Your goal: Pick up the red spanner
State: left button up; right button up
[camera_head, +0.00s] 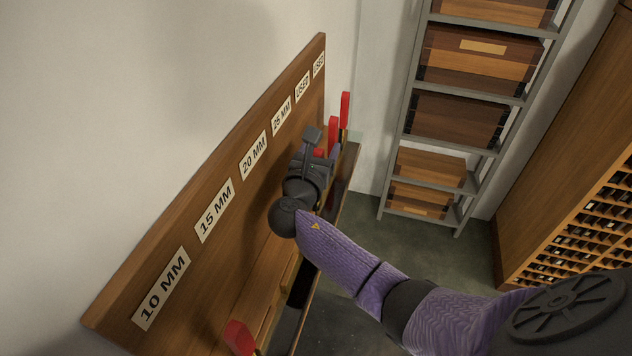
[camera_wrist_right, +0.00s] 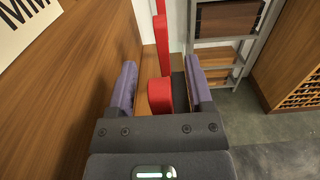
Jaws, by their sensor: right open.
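My right gripper (camera_head: 322,152) is open over the narrow shelf below the wooden label board. In the right wrist view its two purple fingers (camera_wrist_right: 162,84) stand on either side of a red rounded piece (camera_wrist_right: 160,97), apart from it as far as I can see. A taller red upright piece (camera_wrist_right: 161,45) rises just beyond; in the head view red pieces show past the gripper (camera_head: 333,134) and farther back (camera_head: 345,106). Another red piece (camera_head: 239,338) is at the near end of the shelf. I cannot tell which red piece is the spanner. My left gripper is out of view.
The wooden board (camera_head: 215,180) with size labels runs close along the gripper's left side. A grey metal rack (camera_head: 410,120) with wooden boxes stands at the back. A wooden cabinet with many slots (camera_head: 580,235) is at the right. Open floor (camera_head: 425,245) lies between.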

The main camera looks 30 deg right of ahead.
jog(key=shift+w+d, duration=0.2)
jog(key=shift+d, duration=0.1)
grip_shut()
jog(key=shift+a, duration=0.1)
dwell(1.1)
